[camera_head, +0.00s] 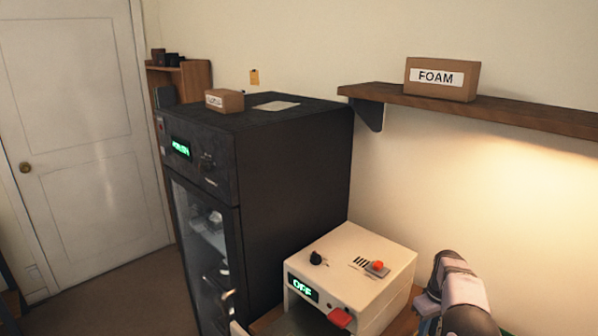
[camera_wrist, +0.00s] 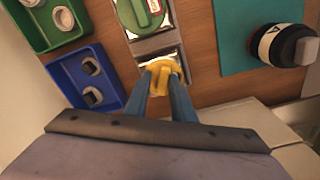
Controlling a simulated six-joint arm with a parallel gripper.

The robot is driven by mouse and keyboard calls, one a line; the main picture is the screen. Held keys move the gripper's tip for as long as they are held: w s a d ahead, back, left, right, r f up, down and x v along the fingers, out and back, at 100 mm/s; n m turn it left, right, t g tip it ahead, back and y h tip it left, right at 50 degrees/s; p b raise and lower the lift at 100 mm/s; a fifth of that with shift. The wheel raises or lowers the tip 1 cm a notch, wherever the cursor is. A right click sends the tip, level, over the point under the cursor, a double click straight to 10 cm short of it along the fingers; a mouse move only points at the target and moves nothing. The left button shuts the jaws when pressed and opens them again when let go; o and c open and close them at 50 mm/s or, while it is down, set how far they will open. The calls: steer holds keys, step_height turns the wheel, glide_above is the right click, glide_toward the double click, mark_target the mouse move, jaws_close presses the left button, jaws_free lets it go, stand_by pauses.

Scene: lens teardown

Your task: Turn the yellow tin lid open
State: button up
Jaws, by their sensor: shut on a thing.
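The yellow tin lid (camera_wrist: 162,68) shows in the wrist view, at the middle of the picture. My gripper (camera_wrist: 168,84) has its two blue fingers on either side of the yellow lid and is shut on it. Around the lid is a metal-rimmed square tin or holder (camera_wrist: 172,52) on the wooden table; the fingers and lid hide part of it. In the head view only part of my arm shows at the lower right, and the yellow lid is out of that picture.
In the wrist view, a green round lid (camera_wrist: 136,10) sits just beyond. A blue tray (camera_wrist: 112,98) and a green tray (camera_wrist: 44,45) with metal parts lie left. A teal mat (camera_wrist: 235,60) with a dark cylinder (camera_wrist: 285,45) lies right. The head view shows a white box (camera_head: 350,265) and black cabinet (camera_head: 290,165).

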steer(key=shift+s+a+f, duration=0.25)
steer(key=shift+f, duration=0.25)
steer(key=shift+s+a+f, duration=0.2)
steer(key=shift+a+f, duration=0.05)
steer(key=shift+f, duration=0.25)
steer(key=n, duration=0.5)
steer(key=shift+n+g, duration=0.3)
steer(key=shift+n, duration=0.1)
steer(key=o, duration=0.5)
steer(key=shift+r, duration=0.1)
steer(key=shift+w+d+r+p, duration=0.1)
steer(key=shift+r+p, duration=0.3)
steer(key=shift+r, duration=0.1)
steer(key=shift+w+d+r+p, duration=0.1)
steer(key=shift+r+p, duration=0.3)
steer(key=shift+r, duration=0.1)
steer(key=shift+w+d+r+p, duration=0.1)
steer(key=shift+r+p, duration=0.85)
steer(key=shift+r, duration=0.6)
steer(key=shift+w+r+p, duration=0.1)
steer(key=shift+r+p, duration=0.8)
steer(key=shift+r, duration=0.6)
